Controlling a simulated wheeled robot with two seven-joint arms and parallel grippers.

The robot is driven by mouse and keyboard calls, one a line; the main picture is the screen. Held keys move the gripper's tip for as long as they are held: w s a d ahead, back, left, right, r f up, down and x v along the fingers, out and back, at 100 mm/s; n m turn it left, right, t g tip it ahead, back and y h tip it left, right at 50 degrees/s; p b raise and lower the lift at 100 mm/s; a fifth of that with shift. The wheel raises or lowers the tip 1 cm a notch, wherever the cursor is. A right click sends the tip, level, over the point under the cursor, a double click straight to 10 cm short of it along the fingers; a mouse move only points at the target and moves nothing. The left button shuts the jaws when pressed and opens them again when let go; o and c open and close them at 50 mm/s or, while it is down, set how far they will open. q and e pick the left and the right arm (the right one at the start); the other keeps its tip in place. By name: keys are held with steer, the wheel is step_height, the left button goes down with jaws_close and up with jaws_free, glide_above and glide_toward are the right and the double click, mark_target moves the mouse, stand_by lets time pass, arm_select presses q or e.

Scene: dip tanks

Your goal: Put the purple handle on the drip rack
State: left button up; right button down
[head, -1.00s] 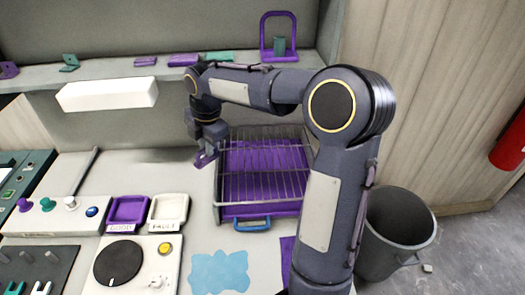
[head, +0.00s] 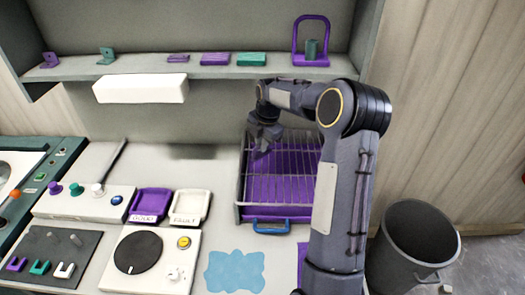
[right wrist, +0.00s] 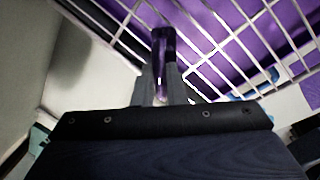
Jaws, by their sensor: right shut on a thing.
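The purple handle (right wrist: 163,50) is a small dark purple piece between the fingers of my right gripper (right wrist: 162,85) in the right wrist view. The gripper is shut on it. In the head view my right gripper (head: 262,152) is over the back left part of the drip rack (head: 239,195), and the handle is hard to make out there. The rack is a grey wire grid over a purple tray with a blue grip at its front. The wires (right wrist: 225,55) lie close beyond the handle in the wrist view; I cannot tell whether they touch. My left gripper is out of view.
A shelf (head: 200,73) with purple and teal parts runs along the back, with a white box (head: 140,88) below it. Purple and white trays (head: 189,207) and a dial panel (head: 175,260) stand left of the rack. A grey bin (head: 415,250) is at right.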

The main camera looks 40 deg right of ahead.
steer(key=f, duration=0.3)
steer(key=shift+d+f, duration=0.2)
steer(key=shift+f, duration=0.1)
steer(key=shift+f, duration=0.15)
steer(key=c, duration=1.5)
jaws_free()
steer(key=shift+o, duration=0.2)
